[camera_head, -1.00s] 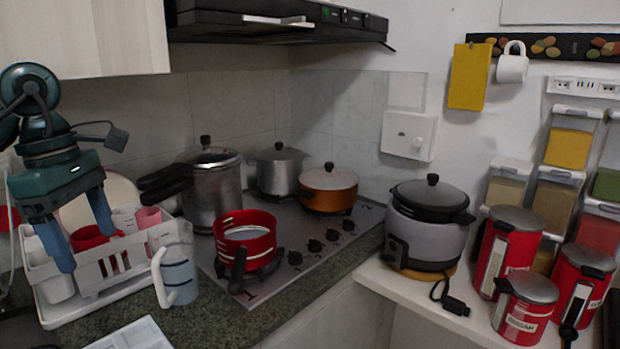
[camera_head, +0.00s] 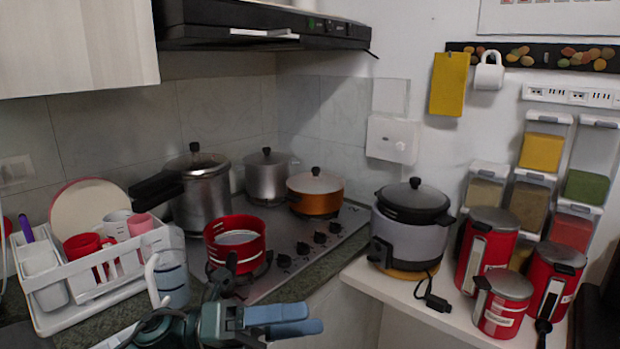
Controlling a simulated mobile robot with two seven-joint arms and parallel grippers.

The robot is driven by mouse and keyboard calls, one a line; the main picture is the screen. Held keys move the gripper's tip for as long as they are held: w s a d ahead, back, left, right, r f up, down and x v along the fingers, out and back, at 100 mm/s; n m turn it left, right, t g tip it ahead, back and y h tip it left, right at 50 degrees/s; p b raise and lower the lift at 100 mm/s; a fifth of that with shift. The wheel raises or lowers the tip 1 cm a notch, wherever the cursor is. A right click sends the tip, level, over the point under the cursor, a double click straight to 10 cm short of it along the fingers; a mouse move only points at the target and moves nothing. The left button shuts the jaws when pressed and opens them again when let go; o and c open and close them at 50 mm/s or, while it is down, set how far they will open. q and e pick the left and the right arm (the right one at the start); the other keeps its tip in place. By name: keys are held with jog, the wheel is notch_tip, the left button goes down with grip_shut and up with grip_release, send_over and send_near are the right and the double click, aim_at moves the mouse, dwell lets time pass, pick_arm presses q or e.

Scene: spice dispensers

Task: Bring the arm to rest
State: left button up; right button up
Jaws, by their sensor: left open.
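My left gripper (camera_head: 312,319) is low at the bottom centre of the head view. Its two blue fingers point to the right, one seen almost over the other, with nothing between them. It is open and empty, in front of the counter edge and below the stove. My right gripper is not in view.
A white dish rack (camera_head: 50,318) and a pale jug (camera_head: 172,280) stand on the counter at left. A red pan (camera_head: 236,246) is near the stove's front. A grey cooker (camera_head: 408,240) and red canisters (camera_head: 487,258) stand on the white shelf at right. Spice dispensers (camera_head: 541,152) hang on the wall.

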pick_arm(q)
jog(key=w+a+f+n+t+y, duration=0.15)
jog(key=f+n+t+y, duration=0.35)
jog(key=n, duration=0.5)
jog(key=a+f+n+t+y+p, duration=0.1)
jog(key=a+f+n+t+y, duration=0.15)
jog(key=f+n+t, duration=0.55)
jog(key=a+f+n+t+y, duration=0.1)
jog(key=a+n+t+y, duration=0.3)
jog(key=n, duration=0.8)
jog(key=s+a+f+n+g+y, duration=0.2)
jog(key=s+f+n, duration=0.3)
jog(key=f, duration=0.3)
jog(key=s+a+f+n+g+y+p, duration=0.1)
jog(key=s+a+f+n+g+y, duration=0.1)
jog(key=s+f+n, duration=0.3)
notch_tip(320, 180, down, 4)
jog(key=s+g+y, duration=0.1)
jog(key=s, duration=0.1)
jog(key=shift+s+a+r+g+y, duration=0.15)
jog(key=shift+s+g+y, duration=0.15)
jog(key=shift+s+y, duration=0.05)
